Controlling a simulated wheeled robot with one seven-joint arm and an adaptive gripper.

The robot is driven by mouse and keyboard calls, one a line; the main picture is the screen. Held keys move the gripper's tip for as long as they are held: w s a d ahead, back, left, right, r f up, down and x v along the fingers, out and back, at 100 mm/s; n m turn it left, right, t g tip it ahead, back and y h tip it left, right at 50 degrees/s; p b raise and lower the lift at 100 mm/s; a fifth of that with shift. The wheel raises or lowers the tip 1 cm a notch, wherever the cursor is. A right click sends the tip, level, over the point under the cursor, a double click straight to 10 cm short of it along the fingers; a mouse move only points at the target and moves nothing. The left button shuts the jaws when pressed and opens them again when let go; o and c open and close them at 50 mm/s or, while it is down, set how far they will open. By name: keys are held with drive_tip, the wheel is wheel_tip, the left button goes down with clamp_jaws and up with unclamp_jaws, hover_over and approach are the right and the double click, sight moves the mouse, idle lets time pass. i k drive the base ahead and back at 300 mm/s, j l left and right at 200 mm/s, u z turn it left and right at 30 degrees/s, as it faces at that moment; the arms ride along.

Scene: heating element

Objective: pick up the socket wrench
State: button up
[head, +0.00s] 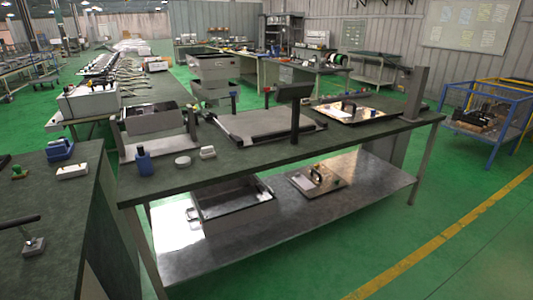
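I cannot make out a socket wrench for certain in the head view. On the dark bench at the left, a black bar-shaped handle (20,221) stands above a small grey metal block (34,246); I cannot tell whether this is the wrench. Another possible place is the middle workbench (240,172), where several small tools and fixtures stand, too small to identify surely. My gripper is not in view.
The middle workbench carries a blue bottle (143,161), a white round piece (183,161), a flat grey fixture (265,125) and a dark upright post (295,120). Its lower shelf holds a metal box (232,212). Green floor is free at the front right, beside a blue frame cart (487,115).

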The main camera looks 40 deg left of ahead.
sight(31, 242)
drive_tip(key=i+u, duration=0.75)
drive_tip(key=i+l+u, duration=0.15)
drive_tip(key=u, duration=0.25)
drive_tip(key=i+u, duration=0.2)
drive_tip(key=u, duration=0.2)
drive_tip(key=i+u, duration=0.2)
drive_tip(key=u, duration=0.25)
drive_tip(key=i+l+u, duration=0.15)
drive_tip(key=u, duration=0.25)
drive_tip(key=i+l+u, duration=0.2)
drive_tip(key=u, duration=0.25)
drive_tip(key=i+l+u, duration=0.15)
drive_tip(key=u, duration=0.25)
drive_tip(key=i+l+u, duration=0.3)
drive_tip(key=l+u, duration=0.3)
drive_tip(key=i+l+u, duration=0.25)
drive_tip(key=l+u, duration=0.3)
drive_tip(key=i+l+u, duration=0.1)
drive_tip(key=l+u, duration=0.2)
drive_tip(key=l, duration=0.15)
